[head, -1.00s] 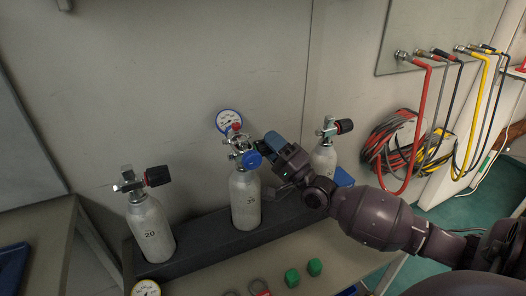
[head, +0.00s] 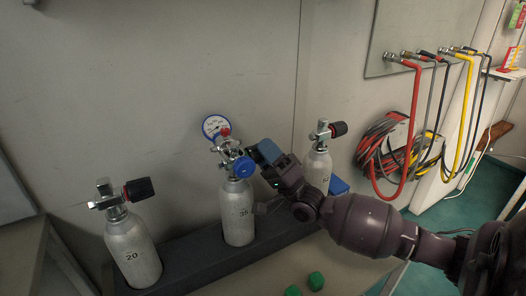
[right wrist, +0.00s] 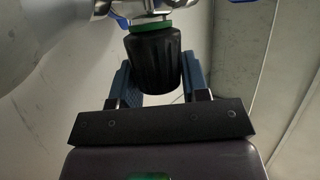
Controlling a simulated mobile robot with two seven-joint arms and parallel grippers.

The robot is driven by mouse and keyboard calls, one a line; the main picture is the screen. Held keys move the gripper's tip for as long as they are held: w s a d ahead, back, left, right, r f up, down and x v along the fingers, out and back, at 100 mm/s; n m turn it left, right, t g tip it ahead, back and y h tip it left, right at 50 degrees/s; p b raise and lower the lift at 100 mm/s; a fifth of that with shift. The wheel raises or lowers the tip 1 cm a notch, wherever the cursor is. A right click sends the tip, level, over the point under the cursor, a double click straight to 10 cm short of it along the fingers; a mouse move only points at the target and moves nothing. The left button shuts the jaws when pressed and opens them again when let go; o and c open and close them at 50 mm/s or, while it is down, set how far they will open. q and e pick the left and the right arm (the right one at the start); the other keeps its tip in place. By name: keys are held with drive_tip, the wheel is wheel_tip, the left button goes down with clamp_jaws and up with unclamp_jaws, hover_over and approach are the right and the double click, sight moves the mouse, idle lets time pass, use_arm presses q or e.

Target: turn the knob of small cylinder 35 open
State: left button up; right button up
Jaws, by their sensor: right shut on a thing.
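Small cylinder 35 (head: 238,218) stands upright in the dark rack, a grey bottle with its number on the front. My left gripper is not in view.
Cylinder 20 (head: 132,252) stands to the left and another cylinder (head: 318,168) to the right, close behind my gripper, in the same rack (head: 200,262). Green objects (head: 315,281) lie on the bench in front. Coloured hoses (head: 412,125) hang on the right wall.

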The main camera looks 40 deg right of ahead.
drive_tip(key=o, duration=0.9)
drive_tip(key=shift+o, duration=0.2)
drive_tip(key=shift+f, duration=0.1)
drive_tip(key=v, duration=1)
drive_tip(key=shift+s+f, duration=0.2)
drive_tip(key=shift+s, duration=0.1)
drive_tip(key=shift+d, duration=0.15)
